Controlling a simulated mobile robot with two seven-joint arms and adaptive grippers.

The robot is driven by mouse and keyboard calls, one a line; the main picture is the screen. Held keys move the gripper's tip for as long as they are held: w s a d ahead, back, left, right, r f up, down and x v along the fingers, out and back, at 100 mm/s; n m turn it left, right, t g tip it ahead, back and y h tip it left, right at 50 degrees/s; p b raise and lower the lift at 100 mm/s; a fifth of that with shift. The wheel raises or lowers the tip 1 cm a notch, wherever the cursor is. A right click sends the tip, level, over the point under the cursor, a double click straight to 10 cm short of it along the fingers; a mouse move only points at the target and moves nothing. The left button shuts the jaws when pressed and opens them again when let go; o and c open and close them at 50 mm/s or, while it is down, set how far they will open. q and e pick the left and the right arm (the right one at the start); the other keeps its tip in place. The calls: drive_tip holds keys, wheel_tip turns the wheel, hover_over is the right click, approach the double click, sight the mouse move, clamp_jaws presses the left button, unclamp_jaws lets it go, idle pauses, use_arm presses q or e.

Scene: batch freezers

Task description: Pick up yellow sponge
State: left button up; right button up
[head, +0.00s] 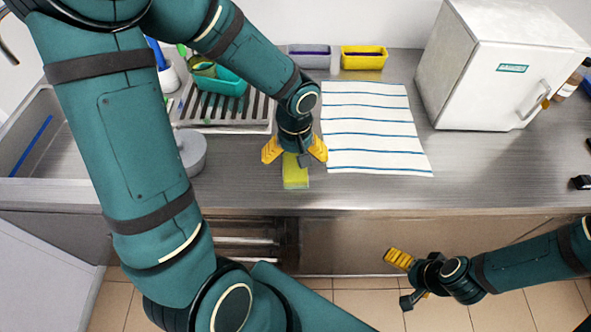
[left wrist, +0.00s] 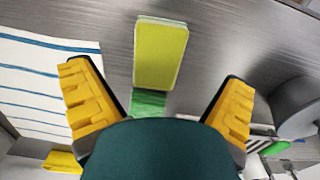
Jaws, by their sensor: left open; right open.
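The yellow sponge (head: 296,176) lies on the steel counter near its front edge, just left of the striped towel. In the left wrist view the sponge (left wrist: 160,55) shows upper middle, with a green piece (left wrist: 148,103) at its near end. My left gripper (head: 294,152) is open above the counter at the sponge; in the left wrist view its yellow fingers (left wrist: 158,103) stand apart on either side, not touching the sponge. My right gripper (head: 400,278) is open and empty, in front of the counter at the lower right.
A striped towel (head: 375,128) lies right of the sponge. A dish rack (head: 225,118) and a grey round container (head: 190,150) stand left. A yellow bin (head: 363,58) is at the back. A white freezer box (head: 490,75) stands right.

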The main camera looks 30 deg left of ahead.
sight(295, 173)
use_arm(q)
drive_tip(key=shift+s+d+f+b, duration=0.1)
drive_tip(key=shift+f+b, duration=0.6)
drive_tip(key=shift+f, duration=2.5)
drive_tip(key=c, duration=1.1)
